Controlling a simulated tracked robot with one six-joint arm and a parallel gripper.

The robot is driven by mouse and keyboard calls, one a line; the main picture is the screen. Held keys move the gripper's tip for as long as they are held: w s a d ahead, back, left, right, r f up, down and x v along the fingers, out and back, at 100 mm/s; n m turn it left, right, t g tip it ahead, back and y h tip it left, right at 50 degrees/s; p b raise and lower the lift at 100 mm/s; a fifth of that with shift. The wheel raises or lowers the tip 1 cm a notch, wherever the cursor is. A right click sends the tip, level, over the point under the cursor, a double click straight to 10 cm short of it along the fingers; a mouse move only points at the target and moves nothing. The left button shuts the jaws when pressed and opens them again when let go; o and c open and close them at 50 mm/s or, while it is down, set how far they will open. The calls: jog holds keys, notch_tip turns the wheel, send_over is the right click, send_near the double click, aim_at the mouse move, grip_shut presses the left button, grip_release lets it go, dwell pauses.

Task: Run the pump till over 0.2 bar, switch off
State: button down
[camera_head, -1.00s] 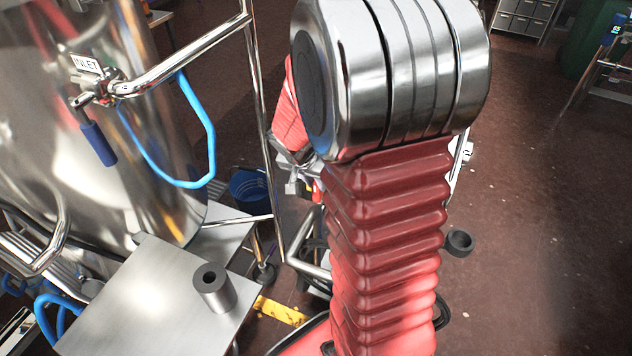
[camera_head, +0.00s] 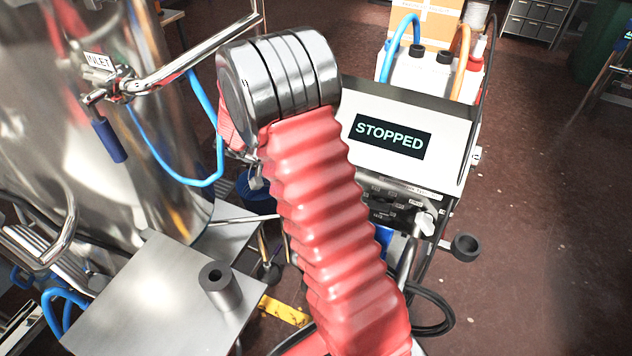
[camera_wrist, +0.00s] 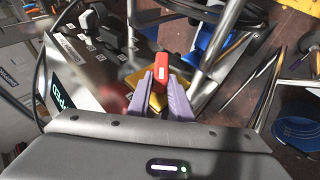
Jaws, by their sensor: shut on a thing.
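The pump unit (camera_head: 440,115) is a pale cabinet on the right in the head view. Its display (camera_head: 390,137) reads STOPPED. In the wrist view the display (camera_wrist: 66,98) is tilted and partly cut off, with only its last letters showing. My gripper (camera_wrist: 161,80) has purple fingers on either side of a red handle (camera_wrist: 162,66) with a white label. Yellow shows behind the handle. The fingers are shut on it. My arm hides the gripper in the head view. I see no pressure figure.
A steel tank with an INLET label (camera_head: 99,62) and blue-handled valve (camera_head: 109,140) stands at left. A steel table (camera_head: 150,310) bearing a hollow cylinder (camera_head: 217,283) is in front. A blue bucket (camera_wrist: 298,133) sits on the floor. The floor at right is clear.

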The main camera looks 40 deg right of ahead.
jog(key=shift+w+a+f+n+g+h, duration=0.2)
jog(key=shift+f+n+g+h, duration=0.35)
jog(key=shift+g+h, duration=0.55)
jog(key=shift+w+a+f+n+g+h, duration=0.1)
jog(key=shift+w+f+n+g+h, duration=0.3)
jog(key=shift+f+g+h, duration=0.5)
jog(key=shift+w+a+f+n+g+h, duration=0.2)
jog(key=shift+f+n+g+h, duration=0.25)
jog(key=shift+g+h, duration=0.75)
jog(key=c, duration=1.6)
grip_release()
jog(key=shift+d, duration=0.1)
jog(key=shift+r, duration=0.2)
notch_tip(320, 180, up, 10)
jog(key=shift+f, duration=0.15)
